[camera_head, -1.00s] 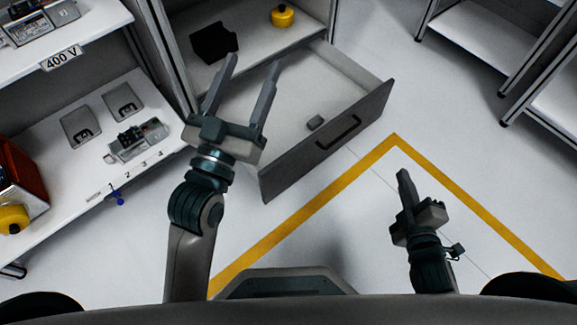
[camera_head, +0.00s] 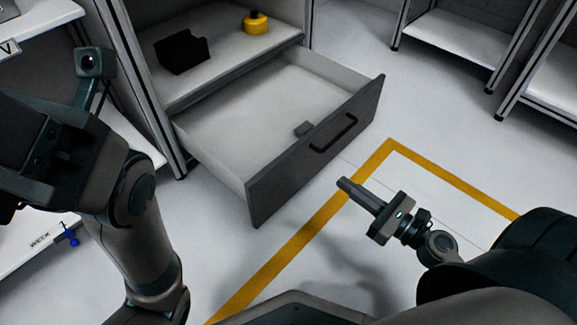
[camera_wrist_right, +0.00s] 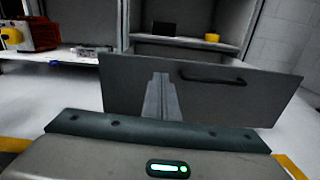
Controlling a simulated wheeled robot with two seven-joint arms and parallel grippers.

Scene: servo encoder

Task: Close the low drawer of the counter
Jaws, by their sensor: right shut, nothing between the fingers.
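The low drawer (camera_head: 318,150) of the counter is pulled out, with a dark grey front and a black bar handle (camera_head: 334,133).
A shelf above the drawer holds a black bin (camera_head: 183,55) and a yellow round object (camera_head: 255,22). A yellow floor line (camera_head: 290,245) runs in front of the drawer. White shelving (camera_head: 465,38) stands at the back right. The floor right of the drawer is clear.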

